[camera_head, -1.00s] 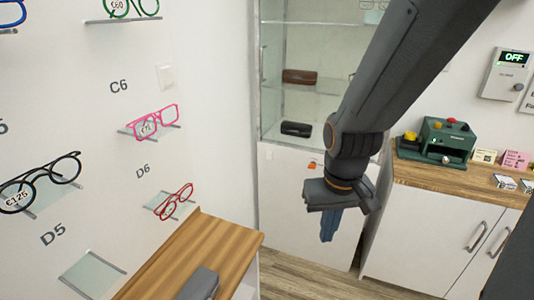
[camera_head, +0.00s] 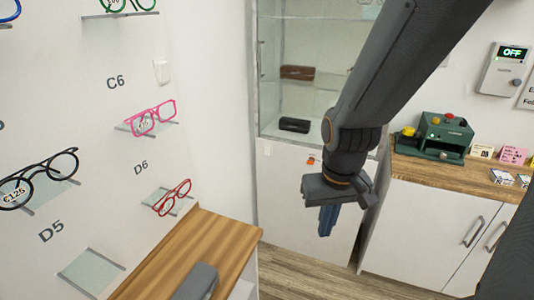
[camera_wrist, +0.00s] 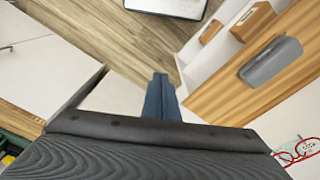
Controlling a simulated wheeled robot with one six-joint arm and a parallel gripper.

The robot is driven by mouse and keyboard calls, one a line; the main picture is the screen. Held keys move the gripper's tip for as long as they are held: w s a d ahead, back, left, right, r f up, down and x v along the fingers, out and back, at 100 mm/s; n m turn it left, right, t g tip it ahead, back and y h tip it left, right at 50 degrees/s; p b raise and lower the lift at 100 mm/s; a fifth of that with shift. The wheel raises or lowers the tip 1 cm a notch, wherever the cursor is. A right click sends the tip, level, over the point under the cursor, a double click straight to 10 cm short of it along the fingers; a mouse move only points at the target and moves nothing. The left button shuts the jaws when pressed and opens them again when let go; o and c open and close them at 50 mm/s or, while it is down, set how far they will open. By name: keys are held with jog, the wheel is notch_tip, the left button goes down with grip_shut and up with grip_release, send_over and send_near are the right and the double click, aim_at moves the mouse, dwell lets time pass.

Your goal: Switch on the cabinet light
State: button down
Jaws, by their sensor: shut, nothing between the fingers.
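The glass cabinet (camera_head: 262,78) stands at the back, with a white lower part (camera_head: 300,200). No lit lamp shows in the visible part of it; its top is cut off. A white wall switch (camera_head: 161,71) is on the left wall, near the cabinet. A grey wall box (camera_head: 505,70) at the right reads OFF in green; I cannot tell what it controls. My gripper (camera_head: 327,222) hangs in front of the cabinet's lower part, pointing down, shut and empty, apart from the switch. Its blue fingers (camera_wrist: 160,88) show together in the wrist view.
Eyeglasses on small shelves (camera_head: 150,122) stick out from the left wall. A wooden counter (camera_head: 215,240) with a grey case (camera_head: 197,283) is at lower left. A white cupboard (camera_head: 420,220) with a green machine (camera_head: 440,137) is at right. Bare wood floor (camera_head: 310,282) lies between.

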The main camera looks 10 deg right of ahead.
aim_at(268, 156)
jog(key=w+a+f+n+t+b, duration=0.3)
jog(key=w+f+b, duration=0.15)
jog(key=w, duration=0.95)
jog(key=w+a+f+n+t+b, duration=0.2)
jog(key=w+a+f+t+b, duration=0.3)
jog(key=w, duration=0.8)
jog(key=w+a+f+n+t+b, duration=0.25)
jog(key=w+b, duration=0.45)
jog(key=w, duration=0.7)
jog(key=w+a+f+n+t+h+b, duration=0.1)
jog(key=w+f+n+t+h+b, duration=0.2)
jog(key=w+f+h+b, duration=0.5)
jog(key=w+f+n+b, duration=0.1)
jog(key=w+f+b, duration=0.1)
jog(key=w, duration=0.3)
jog(key=shift+w+a+f+b, duration=0.25)
jog(key=shift+f+b, duration=0.1)
jog(key=shift+b, duration=0.55)
jog(key=shift+n, duration=0.25)
jog(key=b+x, duration=0.2)
jog(key=x, duration=1.2)
jog(key=shift+s+d+b, duration=0.15)
jog(key=shift+b, duration=0.25)
